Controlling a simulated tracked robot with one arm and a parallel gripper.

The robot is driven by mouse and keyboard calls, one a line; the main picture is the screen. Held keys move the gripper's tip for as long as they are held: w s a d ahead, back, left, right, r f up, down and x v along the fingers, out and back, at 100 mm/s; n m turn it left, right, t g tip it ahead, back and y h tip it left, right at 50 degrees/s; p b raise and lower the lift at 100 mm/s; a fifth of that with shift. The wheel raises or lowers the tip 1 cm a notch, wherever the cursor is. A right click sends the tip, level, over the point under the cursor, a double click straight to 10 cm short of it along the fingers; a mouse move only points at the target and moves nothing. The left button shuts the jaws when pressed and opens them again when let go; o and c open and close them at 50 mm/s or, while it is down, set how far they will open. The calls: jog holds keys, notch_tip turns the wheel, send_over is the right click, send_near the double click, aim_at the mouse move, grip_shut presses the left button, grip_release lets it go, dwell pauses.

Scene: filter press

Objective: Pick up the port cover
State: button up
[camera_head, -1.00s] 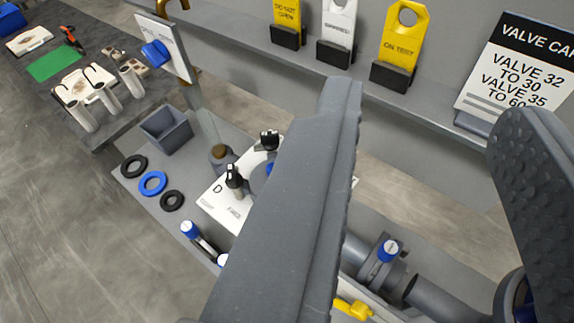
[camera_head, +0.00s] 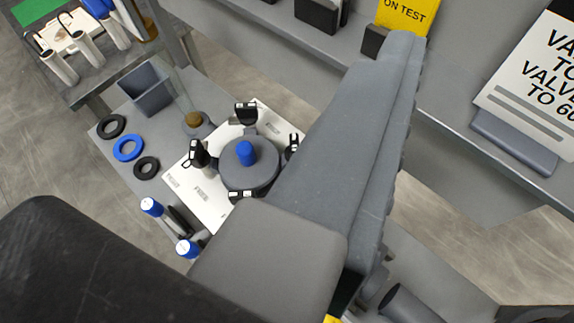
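The port cover looks to be the round grey disc (camera_head: 250,172) with a blue knob (camera_head: 245,152) on top. It lies on a white labelled plate (camera_head: 184,182), with several black clamps around its rim. One long dark finger of my gripper (camera_head: 398,75) crosses the middle of the view, above and to the right of the cover. Its ridged pad faces right onto clear space, with nothing against it. The other finger is not clearly in view. My gripper is empty and apart from the cover. The finger and a grey part of my arm hide the cover's lower right surroundings.
Two black rings and a blue ring (camera_head: 128,148) lie left of the plate, near a grey bin (camera_head: 147,88). Blue-capped parts (camera_head: 151,206) stand below them. A shelf (camera_head: 450,115) with a yellow tag (camera_head: 405,14) and a valve sign (camera_head: 535,85) runs along the right.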

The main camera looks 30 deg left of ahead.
jog(key=w+f+n+p, duration=0.2)
jog(key=w+f, duration=0.5)
jog(key=f, duration=0.2)
jog(key=n+g+y+p, duration=0.5)
jog(key=y+p, duration=0.1)
jog(key=y, duration=0.2)
send_near(245, 150)
jog(key=v, duration=0.3)
jog(key=shift+w+d+f, duration=0.1)
jog(key=shift+d+f, duration=0.1)
jog(key=shift+d, duration=0.05)
jog(key=shift+w+a+f, duration=0.1)
jog(key=shift+a+f, duration=0.1)
jog(key=shift+a, duration=0.05)
jog(key=x, duration=0.8)
jog(key=shift+p, duration=0.4)
jog(key=shift+r+p+x, duration=0.1)
jog(key=shift+p+x, duration=0.2)
jog(key=shift+x, duration=1)
jog(key=shift+r+p+x, duration=0.15)
jog(key=shift+p+x, duration=0.15)
jog(key=shift+x, duration=1)
jog(key=shift+a, duration=0.15)
